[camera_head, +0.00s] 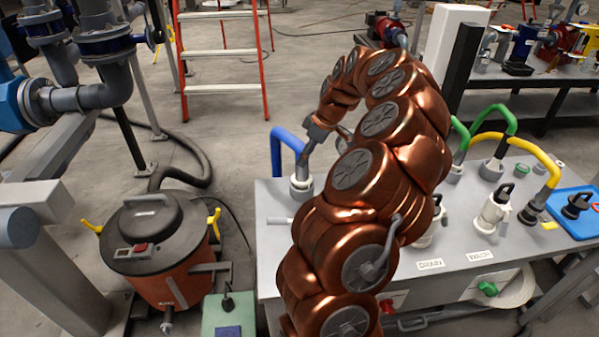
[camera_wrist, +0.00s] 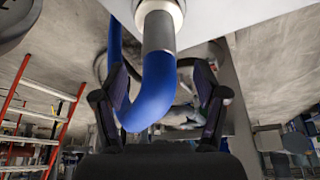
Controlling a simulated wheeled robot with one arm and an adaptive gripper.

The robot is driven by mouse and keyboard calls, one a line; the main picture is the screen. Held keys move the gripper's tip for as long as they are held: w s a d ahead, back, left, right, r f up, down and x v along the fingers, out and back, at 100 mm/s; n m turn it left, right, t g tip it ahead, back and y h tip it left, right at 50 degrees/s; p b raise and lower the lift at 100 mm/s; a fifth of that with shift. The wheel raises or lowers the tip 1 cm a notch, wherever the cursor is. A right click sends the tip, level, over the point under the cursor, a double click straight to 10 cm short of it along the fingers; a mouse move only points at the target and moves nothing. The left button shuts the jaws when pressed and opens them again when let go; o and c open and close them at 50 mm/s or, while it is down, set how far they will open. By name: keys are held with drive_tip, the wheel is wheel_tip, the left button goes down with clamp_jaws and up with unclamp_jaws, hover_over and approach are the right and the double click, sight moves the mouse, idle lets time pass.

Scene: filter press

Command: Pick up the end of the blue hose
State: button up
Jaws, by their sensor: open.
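The blue hose (camera_head: 287,142) is at the left end of the grey bench. It bends over into a grey end fitting, which stands in a pale ring on the bench top. In the wrist view the blue hose (camera_wrist: 155,90) curves between my open fingers, and its grey end fitting (camera_wrist: 158,32) runs into the pale ring at the top. My gripper (camera_wrist: 160,78) is open, with one finger on each side of the hose. I cannot tell whether either finger touches it. In the head view my copper arm reaches over the bench and hides part of it.
The grey bench (camera_head: 272,243) also carries a green hose (camera_head: 497,112), a yellow hose (camera_head: 520,143) and a blue tray (camera_head: 575,222) at right. An orange-bodied vacuum (camera_head: 165,275) stands on the floor at left. A red ladder (camera_head: 222,50) stands behind.

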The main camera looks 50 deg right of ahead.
drive_tip(key=p+x, duration=0.1)
drive_tip(key=x, duration=0.3)
drive_tip(key=shift+f, duration=0.35)
clamp_jaws()
